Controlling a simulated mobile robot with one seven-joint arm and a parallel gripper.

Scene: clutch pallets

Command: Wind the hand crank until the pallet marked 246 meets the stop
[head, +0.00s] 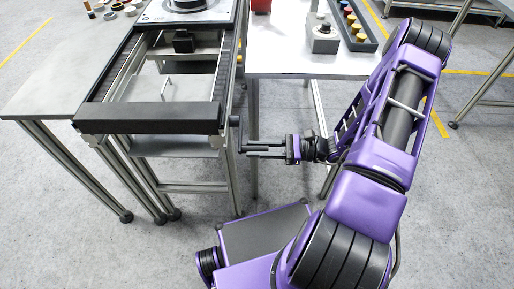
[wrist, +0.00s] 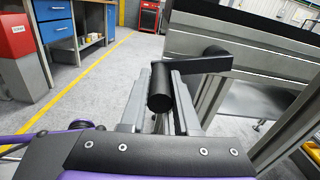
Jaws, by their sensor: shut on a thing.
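The hand crank (head: 235,134) is on the right side of the conveyor frame, near its front end. In the wrist view its black arm (wrist: 200,65) runs right towards the frame, and its round black handle (wrist: 160,92) points at the camera. My gripper (head: 248,149) reaches it from the right; in the wrist view its two fingers (wrist: 161,76) are shut on the handle, one on each side. A pallet (head: 188,10) with a dark round part stands at the far end of the conveyor, cut by the picture edge; no number is readable. I cannot tell which part is the stop.
The conveyor's front ends in a thick black bar (head: 148,117). A grey table (head: 50,85) stands left, a white table (head: 290,62) right with a tray of coloured pieces (head: 352,25). In the wrist view, a red-topped post (wrist: 18,38) and blue drawers (wrist: 55,22) stand beyond clear floor.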

